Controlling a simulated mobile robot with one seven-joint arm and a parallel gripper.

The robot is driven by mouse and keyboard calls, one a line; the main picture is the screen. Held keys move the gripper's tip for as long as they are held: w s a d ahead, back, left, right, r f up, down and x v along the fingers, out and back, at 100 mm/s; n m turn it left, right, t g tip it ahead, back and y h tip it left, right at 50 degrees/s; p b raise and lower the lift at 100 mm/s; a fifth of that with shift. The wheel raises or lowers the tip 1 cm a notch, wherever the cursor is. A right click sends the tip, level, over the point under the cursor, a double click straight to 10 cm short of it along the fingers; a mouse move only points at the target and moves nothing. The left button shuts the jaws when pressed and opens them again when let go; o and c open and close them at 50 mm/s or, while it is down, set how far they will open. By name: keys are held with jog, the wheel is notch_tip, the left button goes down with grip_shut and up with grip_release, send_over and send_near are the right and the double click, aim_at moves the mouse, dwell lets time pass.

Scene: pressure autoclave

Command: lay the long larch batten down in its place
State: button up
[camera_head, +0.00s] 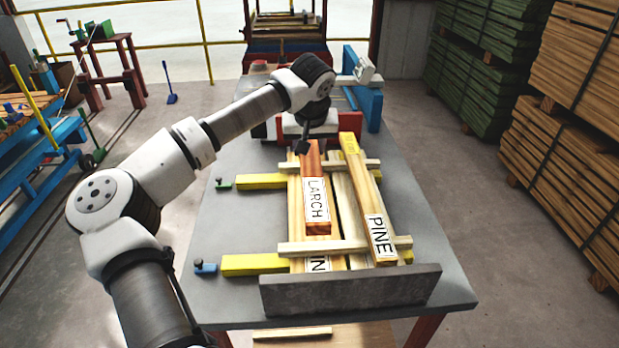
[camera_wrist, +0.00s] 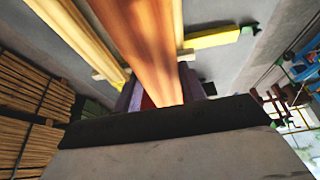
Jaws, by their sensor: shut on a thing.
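The larch batten (camera_head: 317,190), reddish-brown with a white LARCH label, is above the left side of the batten stack. Its far end is in my gripper (camera_head: 304,147), which is shut on it. In the wrist view the batten (camera_wrist: 145,40) runs away from the jaws. I cannot tell whether it touches the stack below. A pine batten (camera_head: 365,195) lies to its right across two pale cross sticks, the near one (camera_head: 345,247) and the far one (camera_head: 376,164). Under the larch, a lower batten (camera_head: 317,264) shows part of a label.
A grey upright plate (camera_head: 350,290) stands at the stack's near end. Yellow bars (camera_head: 253,264) (camera_head: 262,182) stick out on the left. The grey table (camera_head: 225,225) is clear on the left. A blue frame (camera_head: 366,100) stands behind; timber stacks (camera_head: 560,155) stand at right.

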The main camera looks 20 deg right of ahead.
notch_tip(320, 180, down, 9)
jog(key=shift+f+p, duration=0.2)
jog(key=shift+p, duration=0.8)
jog(key=shift+f, duration=0.3)
jog(key=shift+f+b, duration=0.4)
jog(key=shift+b, duration=0.15)
jog(key=shift+f, duration=0.2)
jog(key=o, duration=1.2)
jog(key=shift+o, duration=0.2)
